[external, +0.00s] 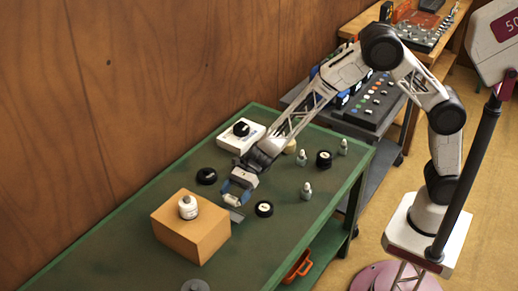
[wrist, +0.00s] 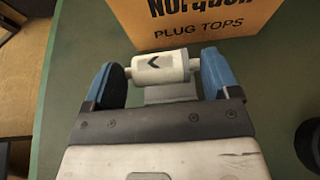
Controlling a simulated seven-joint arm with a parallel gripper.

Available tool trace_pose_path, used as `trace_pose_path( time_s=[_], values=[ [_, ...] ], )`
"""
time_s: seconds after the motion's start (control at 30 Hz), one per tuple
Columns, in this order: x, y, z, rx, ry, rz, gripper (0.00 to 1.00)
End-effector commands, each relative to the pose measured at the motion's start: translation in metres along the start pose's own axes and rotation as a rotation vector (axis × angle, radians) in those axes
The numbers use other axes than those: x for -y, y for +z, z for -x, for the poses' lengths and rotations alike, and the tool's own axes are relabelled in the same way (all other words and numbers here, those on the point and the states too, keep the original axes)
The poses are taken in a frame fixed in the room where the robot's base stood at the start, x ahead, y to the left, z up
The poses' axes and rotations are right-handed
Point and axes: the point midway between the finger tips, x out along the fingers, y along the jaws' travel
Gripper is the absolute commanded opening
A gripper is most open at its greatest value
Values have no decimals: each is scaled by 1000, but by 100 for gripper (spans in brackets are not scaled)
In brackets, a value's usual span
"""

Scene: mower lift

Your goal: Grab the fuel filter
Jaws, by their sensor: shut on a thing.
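The fuel filter (wrist: 160,68) is a small white cylinder with a dark arrow mark and a narrow stub at each end. It lies crosswise between the two blue fingers of my gripper (wrist: 164,73) in the wrist view. The fingers are shut on it, one at each end. In the external view my gripper (external: 238,190) is low over the green table, just right of the orange box. The filter is small and hard to make out there. A flat grey piece (wrist: 170,94) shows just below the filter in the wrist view.
Black round parts (external: 264,209) (external: 206,176) and small grey bottles (external: 306,190) lie around my gripper. The green table's (external: 110,245) front left area is mostly clear.

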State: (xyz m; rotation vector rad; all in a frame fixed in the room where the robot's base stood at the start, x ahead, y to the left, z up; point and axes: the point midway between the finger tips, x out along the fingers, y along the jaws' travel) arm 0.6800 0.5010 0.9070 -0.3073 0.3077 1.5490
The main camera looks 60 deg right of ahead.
Motion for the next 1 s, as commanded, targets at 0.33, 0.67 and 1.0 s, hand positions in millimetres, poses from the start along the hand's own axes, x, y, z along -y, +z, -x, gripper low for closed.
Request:
trace_pose_path(
  time_s=[0.33,0.67,1.0],
  values=[
    [0,31,13,-1,0,0,59],
    [0,33,14,-1,0,0,59],
    [0,33,14,-1,0,0,59]
  ],
)
